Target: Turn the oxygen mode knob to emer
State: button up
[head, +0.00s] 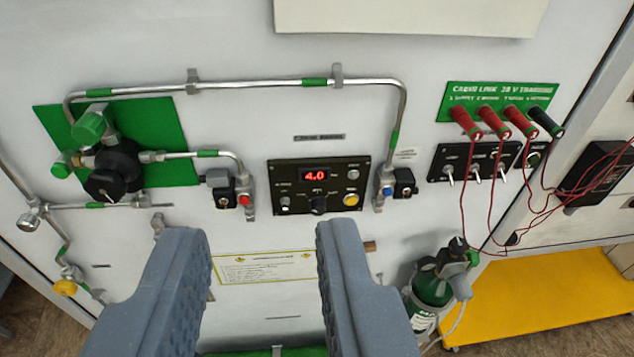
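A dark control panel (270,185) with a red 4.0 display (316,176) is fixed to the white wall in the middle of the view. A small black knob (317,205) sits at its lower centre, with tiny labels around it too small to read; it looks like the mode knob, and its setting cannot be told. My gripper (259,232) is open and empty, its two grey fingers pointing up at the wall below the panel. The right fingertip appears just below the knob; the gap between the fingers lies mostly left of it. No contact with the knob shows.
Metal pipes (250,86) frame the panel. A black regulator (118,165) on a green plate is at left. Toggle switches (476,172) and red cables (490,205) are at right. A green bottle (432,290) stands lower right near a yellow platform (545,290).

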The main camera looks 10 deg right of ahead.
aim_at(316, 203)
jog(key=u, duration=0.3)
jog(key=k, duration=0.95)
jog(key=z, duration=0.4)
jog(key=i, duration=0.5)
jog(key=u, duration=0.1)
